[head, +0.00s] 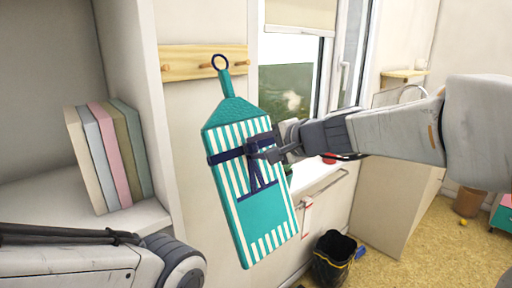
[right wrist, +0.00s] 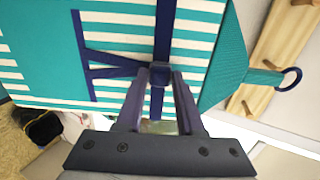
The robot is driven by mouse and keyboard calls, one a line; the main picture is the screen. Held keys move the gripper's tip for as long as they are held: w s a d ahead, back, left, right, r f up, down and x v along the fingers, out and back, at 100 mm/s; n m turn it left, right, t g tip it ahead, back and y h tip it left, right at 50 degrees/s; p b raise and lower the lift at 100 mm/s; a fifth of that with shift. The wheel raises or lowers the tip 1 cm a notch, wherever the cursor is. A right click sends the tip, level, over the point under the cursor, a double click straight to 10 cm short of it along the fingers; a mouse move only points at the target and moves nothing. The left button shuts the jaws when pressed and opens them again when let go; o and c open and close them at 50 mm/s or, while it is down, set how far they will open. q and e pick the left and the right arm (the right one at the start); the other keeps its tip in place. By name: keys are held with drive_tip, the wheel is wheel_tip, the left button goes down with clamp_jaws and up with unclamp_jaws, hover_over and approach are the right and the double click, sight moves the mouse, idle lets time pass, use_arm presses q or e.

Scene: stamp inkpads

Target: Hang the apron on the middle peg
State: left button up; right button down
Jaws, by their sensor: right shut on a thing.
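The teal-and-white striped apron (head: 262,215) hangs tilted in front of the wall, with a dark blue ring (head: 220,62) on its teal neck strap. My right gripper (head: 270,154) is shut on the apron's dark blue tie, and the right wrist view shows the tie knot (right wrist: 157,76) between the fingertips. The wooden peg board (head: 180,72) is behind the ring. The middle peg (head: 206,66) is close beside the ring in the head view; in the right wrist view the ring (right wrist: 291,79) shows apart from the peg tips. My left gripper is out of view.
Several upright books (head: 108,155) stand on a shelf at left. A window (head: 290,90) and a counter with a rail (head: 325,188) are behind my right arm. A dark bin (head: 334,258) stands on the floor below.

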sight(242, 145)
drive_tip(key=shift+w+a+f+p, duration=0.1)
drive_tip(key=shift+w+a+p, duration=0.2)
drive_tip(key=shift+w+a, duration=0.55)
drive_tip(key=shift+w+a+f+p, duration=0.1)
drive_tip(key=shift+w+a+p, duration=0.35)
drive_tip(key=shift+w, duration=0.6)
drive_tip(key=shift+w+a+f+b, duration=0.4)
drive_tip(key=shift+w+f+b, duration=0.05)
drive_tip(key=shift+b, duration=0.5)
